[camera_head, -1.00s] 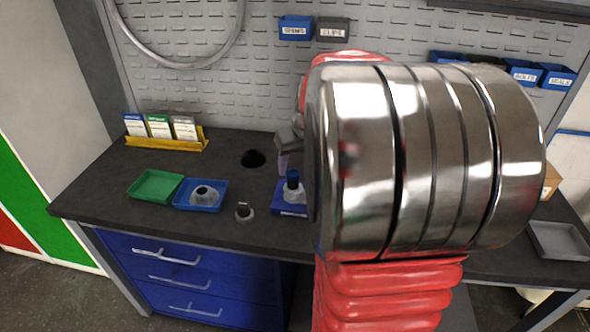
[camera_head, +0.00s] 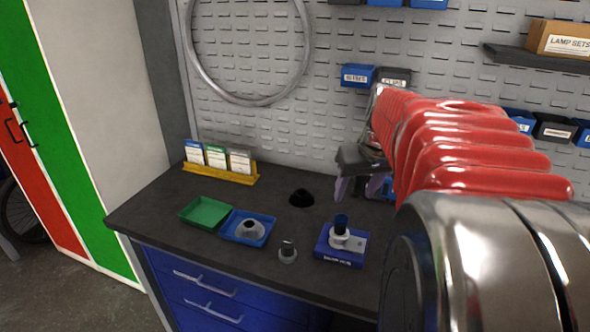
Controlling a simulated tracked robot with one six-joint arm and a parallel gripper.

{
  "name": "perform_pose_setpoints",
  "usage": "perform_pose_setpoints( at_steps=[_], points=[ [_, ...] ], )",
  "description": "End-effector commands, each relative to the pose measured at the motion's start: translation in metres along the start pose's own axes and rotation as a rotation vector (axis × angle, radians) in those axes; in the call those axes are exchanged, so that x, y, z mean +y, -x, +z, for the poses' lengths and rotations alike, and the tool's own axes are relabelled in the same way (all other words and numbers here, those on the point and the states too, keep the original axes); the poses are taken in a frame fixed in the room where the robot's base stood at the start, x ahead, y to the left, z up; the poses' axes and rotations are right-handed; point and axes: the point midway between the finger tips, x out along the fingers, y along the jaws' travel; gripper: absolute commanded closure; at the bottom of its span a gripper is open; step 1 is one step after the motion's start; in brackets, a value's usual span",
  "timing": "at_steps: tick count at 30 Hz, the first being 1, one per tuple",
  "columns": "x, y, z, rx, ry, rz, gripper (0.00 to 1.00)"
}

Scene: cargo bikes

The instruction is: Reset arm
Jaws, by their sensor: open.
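My gripper (camera_head: 357,188) is open in the head view, right of centre. It hangs above the back of the dark workbench (camera_head: 160,215), with its fingers pointing down and nothing seen between them. My red and metal arm fills the right side and hides the bench there. A blue box (camera_head: 338,258) with a white part with a dark blue top (camera_head: 341,232) on it stands in front of and below the gripper.
A green tray (camera_head: 206,212), a blue tray (camera_head: 236,238) holding a grey part (camera_head: 250,230), a small grey part (camera_head: 288,252) and a black round piece (camera_head: 301,198) are on the bench. A yellow card holder (camera_head: 220,173) stands at the back. A pegboard (camera_head: 330,120) rises behind.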

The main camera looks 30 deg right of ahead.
Motion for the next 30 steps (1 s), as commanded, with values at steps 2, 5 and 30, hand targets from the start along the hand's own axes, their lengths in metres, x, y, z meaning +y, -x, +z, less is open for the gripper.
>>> perform_pose_setpoints(
  at_steps=[2,5,30],
  points=[
    [0.0,0.0,0.0,0.0,0.0,0.0,0.48],
    [0.0,0.0,0.0,0.0,0.0,0.0,0.48],
    [-0.096,-0.01,0.098,-0.051,-0.091,0.004,0.48]
  ],
)
